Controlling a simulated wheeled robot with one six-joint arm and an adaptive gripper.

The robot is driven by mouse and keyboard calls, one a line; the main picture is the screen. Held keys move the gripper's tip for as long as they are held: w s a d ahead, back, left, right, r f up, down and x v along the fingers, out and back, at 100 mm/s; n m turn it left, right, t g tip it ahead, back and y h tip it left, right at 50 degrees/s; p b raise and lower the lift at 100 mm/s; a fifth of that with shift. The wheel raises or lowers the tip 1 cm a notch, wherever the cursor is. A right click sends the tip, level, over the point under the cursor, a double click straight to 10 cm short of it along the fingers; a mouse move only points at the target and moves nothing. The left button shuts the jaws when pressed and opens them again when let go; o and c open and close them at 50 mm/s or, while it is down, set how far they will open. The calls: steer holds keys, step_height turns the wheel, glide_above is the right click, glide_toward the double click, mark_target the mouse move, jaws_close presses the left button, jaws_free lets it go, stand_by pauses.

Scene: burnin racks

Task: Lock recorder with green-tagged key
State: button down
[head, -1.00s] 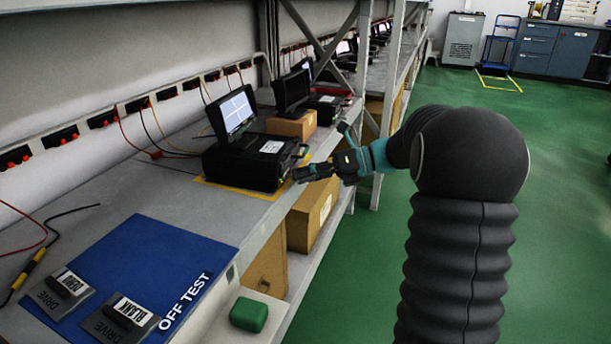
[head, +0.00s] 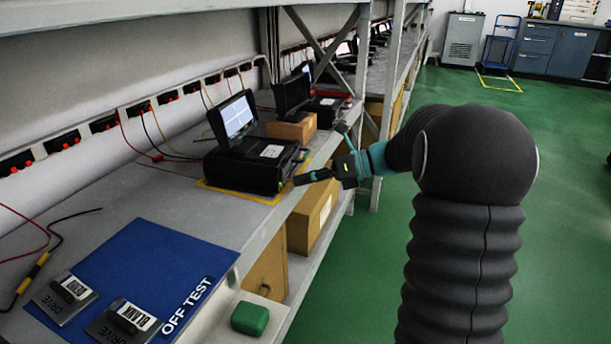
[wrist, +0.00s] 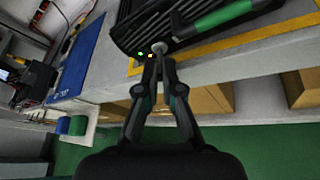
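The recorder (head: 250,165) is a black case with its screen lid raised, standing on a yellow-outlined patch of the bench. In the wrist view, the recorder (wrist: 180,22) shows its ribbed side, a green handle grip and small green and yellow lights. My gripper (head: 298,179) is at the recorder's front edge. In the wrist view, the tips of my gripper (wrist: 158,60) are close together around a slim grey piece that looks like the key (wrist: 158,48), with its round grey end against the recorder. I cannot make out a green tag or the lock's position.
A blue OFF TEST mat (head: 150,262) holds two drives (head: 122,322) nearer me. A green block (head: 249,318) sits on a pale ledge beside it. Cardboard boxes (head: 312,215) fill the lower shelf. More recorders stand farther along the bench. The green floor at right is clear.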

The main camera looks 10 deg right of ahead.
steer(key=shift+s+a+n+t+h+b, duration=0.15)
steer(key=shift+n+t+h+b, duration=0.4)
steer(key=shift+n+t+b, duration=0.9)
steer(key=shift+s+a+n+t+h+b, duration=0.15)
steer(key=shift+n+t+h+b, duration=0.6)
steer(key=shift+n, duration=1.25)
steer(key=shift+s+a+n+t+h+b, duration=0.15)
steer(key=shift+n+t+h+b, duration=0.25)
steer(key=shift+n+t+b, duration=1.05)
steer(key=shift+d+n+g, duration=0.1)
steer(key=shift+n+g, duration=0.25)
steer(key=shift+n, duration=0.15)
steer(key=c, duration=1.3)
jaws_free()
steer(key=shift+c, duration=0.2)
steer(key=shift+s+d, duration=0.1)
steer(key=v, duration=1.1)
steer(key=shift+s+d, duration=0.2)
steer(key=shift+d, duration=0.1)
